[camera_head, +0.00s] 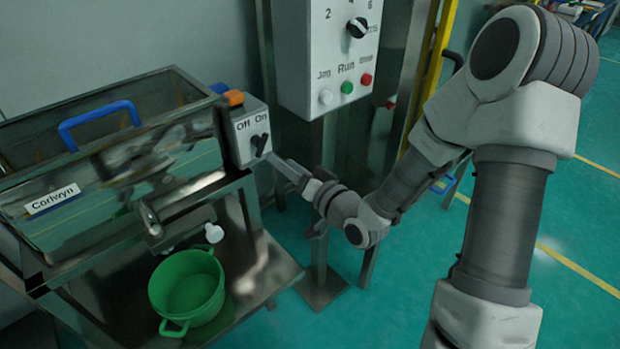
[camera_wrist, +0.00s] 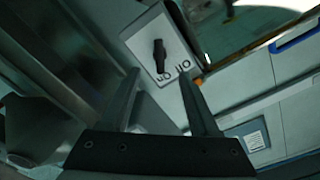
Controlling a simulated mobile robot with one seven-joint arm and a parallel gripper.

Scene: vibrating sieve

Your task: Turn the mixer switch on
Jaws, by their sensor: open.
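The mixer switch is a black lever knob (camera_head: 260,143) on a light grey box (camera_head: 242,125) with "Off" and "On" printed above it. I cannot tell surely which label the knob points to. My gripper (camera_head: 275,160) is at the box's front, close to the knob and slightly to its right. In the wrist view the knob (camera_wrist: 159,55) stands upright in the picture, beyond and between the two open fingertips (camera_wrist: 161,78). The labels appear upside down there, near the fingertips. The gripper holds nothing. Contact with the knob cannot be made out.
The metal mixer housing (camera_head: 190,165) with blue handles stands left of the switch box. A green pot (camera_head: 188,287) sits on the shelf below. A grey control panel (camera_head: 325,70) with a dial and buttons hangs behind my arm. Open floor (camera_head: 410,290) lies to the right.

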